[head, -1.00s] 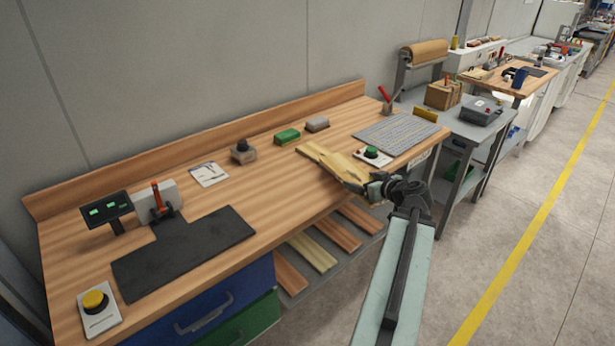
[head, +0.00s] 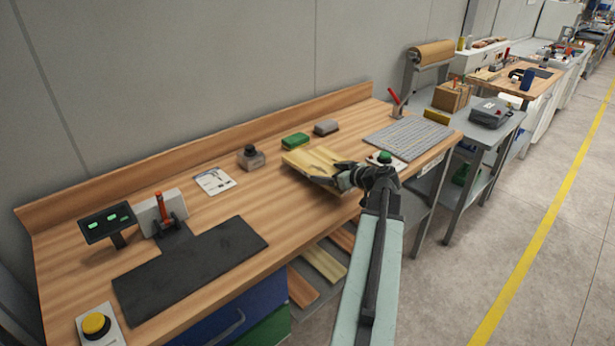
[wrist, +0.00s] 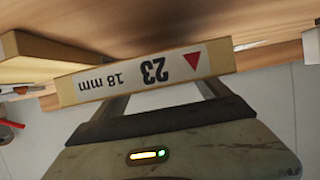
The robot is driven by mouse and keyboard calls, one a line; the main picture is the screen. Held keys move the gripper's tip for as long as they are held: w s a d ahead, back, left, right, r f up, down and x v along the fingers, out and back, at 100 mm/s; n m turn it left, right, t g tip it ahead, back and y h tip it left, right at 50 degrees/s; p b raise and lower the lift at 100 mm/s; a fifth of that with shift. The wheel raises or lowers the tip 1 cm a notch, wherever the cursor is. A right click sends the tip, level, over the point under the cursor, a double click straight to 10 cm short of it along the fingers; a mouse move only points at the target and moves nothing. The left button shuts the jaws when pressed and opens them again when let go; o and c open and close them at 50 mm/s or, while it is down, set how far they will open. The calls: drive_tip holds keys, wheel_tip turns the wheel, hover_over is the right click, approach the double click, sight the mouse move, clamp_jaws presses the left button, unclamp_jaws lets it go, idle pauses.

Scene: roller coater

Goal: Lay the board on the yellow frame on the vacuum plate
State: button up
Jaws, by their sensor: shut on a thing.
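The board (head: 308,162) is pale yellow wood. In the head view it is over the middle of the bench, left of the vacuum plate. My gripper (head: 343,178) is shut on its near right end, and the arm hides part of it. In the wrist view the board's edge (wrist: 210,62) carries a label with "23", "18 mm" and a red triangle, and lies across my gripper's fingers (wrist: 163,93). The vacuum plate (head: 410,138) is a grey perforated sheet at the bench's right end, with nothing on it. I cannot make out a yellow frame on it.
A green button box (head: 384,158) stands before the plate, close to my arm. A green block (head: 296,141), a grey block (head: 326,127) and a dark-knobbed block (head: 250,157) stand behind the board. A dark mat (head: 190,268) lies left. Another pale wooden piece (wrist: 45,52) shows in the wrist view.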

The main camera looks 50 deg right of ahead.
drive_tip(key=shift+w+d+f, duration=0.1)
drive_tip(key=shift+w+d, duration=0.1)
drive_tip(key=shift+w, duration=0.2)
drive_tip(key=shift+s+d, duration=0.1)
drive_tip(key=shift+s, duration=0.15)
wheel_tip(320, 180, down, 4)
drive_tip(key=b, duration=0.3)
drive_tip(key=shift+b, duration=0.4)
drive_tip(key=shift+w+a+r, duration=0.2)
drive_tip(key=shift+r, duration=0.15)
drive_tip(key=shift+f, duration=0.15)
drive_tip(key=o, duration=1.5)
drive_tip(key=shift+c, duration=0.2)
drive_tip(key=shift+r, duration=0.25)
drive_tip(key=p+v, duration=0.5)
drive_tip(key=v, duration=0.6)
drive_tip(key=shift+s, duration=0.55)
